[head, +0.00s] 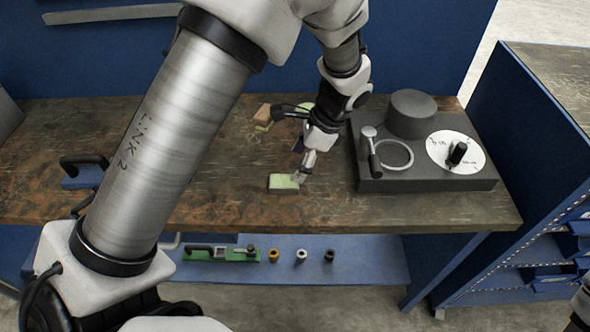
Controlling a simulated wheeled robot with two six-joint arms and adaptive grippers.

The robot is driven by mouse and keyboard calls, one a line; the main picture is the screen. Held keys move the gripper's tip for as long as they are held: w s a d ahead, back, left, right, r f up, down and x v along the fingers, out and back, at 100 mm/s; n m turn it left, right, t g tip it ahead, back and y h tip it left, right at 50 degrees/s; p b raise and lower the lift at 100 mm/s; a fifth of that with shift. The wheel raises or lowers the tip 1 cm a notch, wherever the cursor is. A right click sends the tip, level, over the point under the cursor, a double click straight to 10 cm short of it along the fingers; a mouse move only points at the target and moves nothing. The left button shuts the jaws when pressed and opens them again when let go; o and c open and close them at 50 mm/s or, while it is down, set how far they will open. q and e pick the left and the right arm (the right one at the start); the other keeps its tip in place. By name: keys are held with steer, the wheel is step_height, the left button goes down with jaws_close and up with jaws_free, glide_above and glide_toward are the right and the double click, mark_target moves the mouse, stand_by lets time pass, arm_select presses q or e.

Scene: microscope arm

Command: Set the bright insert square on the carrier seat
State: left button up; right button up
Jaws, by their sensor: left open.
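A small block with a pale yellow-green top (284,182) lies on the worn wooden bench; it looks like the bright insert. My left gripper (301,173) points down at its right end, with the jaws open. The fingertips are very close to the block; I cannot tell whether they touch it. A dark grey fixture (425,183) stands to the right, with a ring (394,155), a lever, a round drum and a white dial. I cannot tell which part is the carrier seat. My right gripper does not show.
Behind the gripper are a brown block (263,113) and pale green pieces, partly hidden by it. A blue cabinet (515,150) stands right. The bench front is clear between block and fixture.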

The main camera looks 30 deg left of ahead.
mark_target(286, 180)
arm_select(q)
steer(key=shift+s+a+f, duration=0.5)
steer(key=shift+s+f, duration=0.3)
steer(key=shift+s, duration=0.1)
steer(key=x, duration=0.2)
steer(key=w+x, duration=0.1)
steer(key=x, duration=0.1)
steer(key=shift+s+f+p, duration=0.1)
steer(key=shift+f+p, duration=0.2)
steer(key=shift+f, duration=0.1)
steer(key=shift+s+r, duration=0.2)
steer(key=shift+c, duration=1.1)
jaws_close()
